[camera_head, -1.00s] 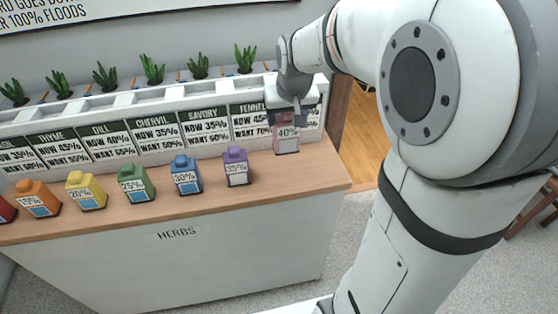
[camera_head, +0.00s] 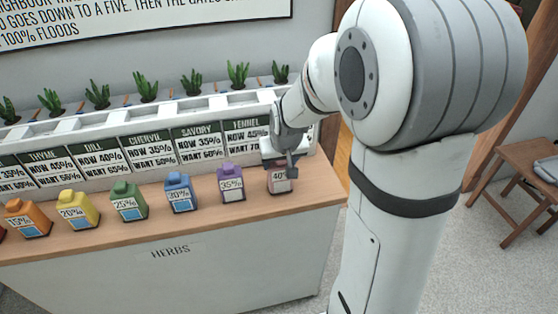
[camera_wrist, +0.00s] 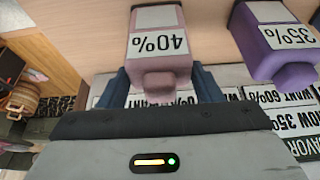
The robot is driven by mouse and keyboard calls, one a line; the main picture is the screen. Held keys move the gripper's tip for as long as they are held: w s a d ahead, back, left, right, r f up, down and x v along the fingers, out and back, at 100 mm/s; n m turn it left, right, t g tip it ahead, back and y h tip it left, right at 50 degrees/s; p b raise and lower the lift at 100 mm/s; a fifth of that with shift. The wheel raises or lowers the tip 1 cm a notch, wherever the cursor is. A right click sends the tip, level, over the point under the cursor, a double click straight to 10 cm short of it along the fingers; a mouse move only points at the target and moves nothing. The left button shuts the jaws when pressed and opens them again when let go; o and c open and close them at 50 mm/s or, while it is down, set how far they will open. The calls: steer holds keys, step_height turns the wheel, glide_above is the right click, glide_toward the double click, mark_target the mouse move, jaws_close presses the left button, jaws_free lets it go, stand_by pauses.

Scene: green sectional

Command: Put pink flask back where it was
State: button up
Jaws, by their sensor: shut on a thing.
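The pink flask (camera_head: 281,184) has a white label reading 40%. It is at the right end of the row of flasks on the wooden counter (camera_head: 120,216). My gripper (camera_head: 280,165) is shut on it from the back side, near its top. In the wrist view the pink flask (camera_wrist: 160,55) lies between the two dark blue fingers (camera_wrist: 165,85), its cap toward the gripper body. The flask looks upright at the counter top; whether its base touches the wood I cannot tell.
The purple 35% flask (camera_head: 231,183) stands close to the left. Blue (camera_head: 180,192), green (camera_head: 128,200), yellow (camera_head: 77,210) and orange (camera_head: 27,218) flasks continue the row. Behind is a white planter (camera_head: 130,118) with sign cards. A wooden stool (camera_head: 520,180) stands at the right.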

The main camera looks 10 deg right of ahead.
steer(key=o, duration=1.4)
steer(key=shift+f, duration=0.1)
steer(key=shift+r, duration=0.25)
steer(key=v, duration=1.2)
steer(key=s+f, duration=0.1)
steer(key=s, duration=0.4)
steer(key=s+f+g, duration=0.1)
steer(key=s, duration=0.5)
steer(key=s+f+g, duration=0.1)
steer(key=s, duration=0.4)
steer(key=shift+s+f+p, duration=0.2)
steer(key=shift+f+p, duration=0.1)
steer(key=shift+p, duration=0.05)
steer(key=shift+r+p, duration=0.7)
steer(key=shift+r, duration=0.05)
